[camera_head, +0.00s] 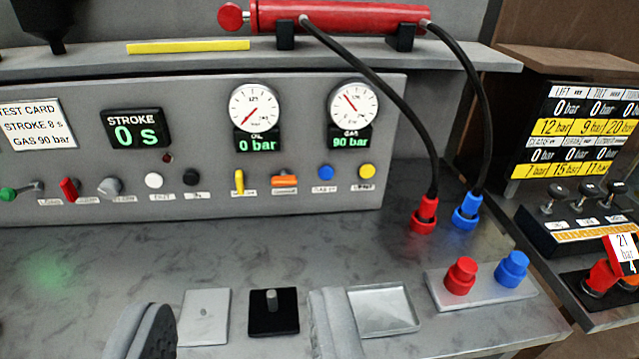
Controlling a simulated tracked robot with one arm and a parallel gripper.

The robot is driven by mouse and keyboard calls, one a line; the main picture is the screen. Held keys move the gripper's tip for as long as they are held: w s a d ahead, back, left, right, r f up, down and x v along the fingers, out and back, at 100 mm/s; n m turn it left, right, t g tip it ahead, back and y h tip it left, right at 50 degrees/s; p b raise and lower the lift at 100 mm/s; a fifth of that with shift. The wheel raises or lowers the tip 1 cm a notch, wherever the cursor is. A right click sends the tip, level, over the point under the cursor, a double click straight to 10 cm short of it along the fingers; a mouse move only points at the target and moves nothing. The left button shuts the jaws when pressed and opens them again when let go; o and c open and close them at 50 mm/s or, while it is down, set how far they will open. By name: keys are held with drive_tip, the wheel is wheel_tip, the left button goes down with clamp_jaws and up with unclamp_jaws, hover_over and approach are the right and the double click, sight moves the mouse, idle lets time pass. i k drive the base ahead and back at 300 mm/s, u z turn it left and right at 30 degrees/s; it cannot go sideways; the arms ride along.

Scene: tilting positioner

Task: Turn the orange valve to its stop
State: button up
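The orange valve (284,181) is a small horizontal orange handle on the front of the grey control panel (330,195), below and between the two round gauges. A small label sits under it, too small to read surely. My gripper (238,315) shows at the bottom edge, with its two grey fingers wide apart. It is open and empty, well in front of and below the valve, not touching it. The oil gauge (255,108) has a display of 0 bar, and the gas gauge (354,104) has a display of 90 bar.
A yellow lever (239,182) stands upright just left of the valve; blue (326,172) and yellow (367,171) buttons are to its right. Black hoses (400,100) run from a red cylinder (340,17) to red and blue couplings. Shallow trays (384,328) lie on the grey bench.

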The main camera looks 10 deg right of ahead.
sight(282, 180)
drive_tip(key=z, duration=0.05)
drive_tip(key=i, duration=1)
